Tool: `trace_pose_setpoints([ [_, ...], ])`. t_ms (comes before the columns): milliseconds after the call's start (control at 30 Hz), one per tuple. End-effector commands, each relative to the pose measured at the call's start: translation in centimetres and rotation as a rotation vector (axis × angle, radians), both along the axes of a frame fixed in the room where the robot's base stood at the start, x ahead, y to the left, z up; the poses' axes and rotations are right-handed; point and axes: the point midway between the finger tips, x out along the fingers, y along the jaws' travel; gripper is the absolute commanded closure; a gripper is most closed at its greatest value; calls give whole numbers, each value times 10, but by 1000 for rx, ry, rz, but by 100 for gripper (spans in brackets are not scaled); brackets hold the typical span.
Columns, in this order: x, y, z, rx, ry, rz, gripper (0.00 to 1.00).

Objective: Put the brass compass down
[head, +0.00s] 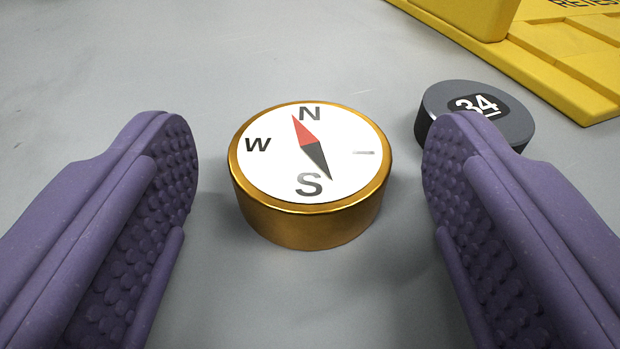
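The brass compass (310,226) sits flat and upright on the grey surface in the middle of the head view. Its white dial shows N, W and S; on the right side there is only a faint dash where a letter would be. The red needle half points up and slightly left, toward N. My gripper (311,175) is open, with one purple studded finger on each side of the compass. There is a clear gap between each finger and the brass rim, so nothing is held.
A dark grey puck (505,108) marked 34 stands behind the right finger, which partly covers it. A yellow stepped block (563,65) with partly cut-off lettering fills the upper right corner. The grey surface (120,55) is clear at the upper left.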

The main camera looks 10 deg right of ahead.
Motion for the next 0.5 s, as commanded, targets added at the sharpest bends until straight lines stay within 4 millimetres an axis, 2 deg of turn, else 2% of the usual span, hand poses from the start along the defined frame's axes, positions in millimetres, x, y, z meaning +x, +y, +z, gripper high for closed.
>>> trace_pose_setpoints([
  [267,-4,1,4,0,1,0,27],
  [367,-20,3,7,0,2,2,27],
  [500,-54,7,13,-1,1,2,27],
])
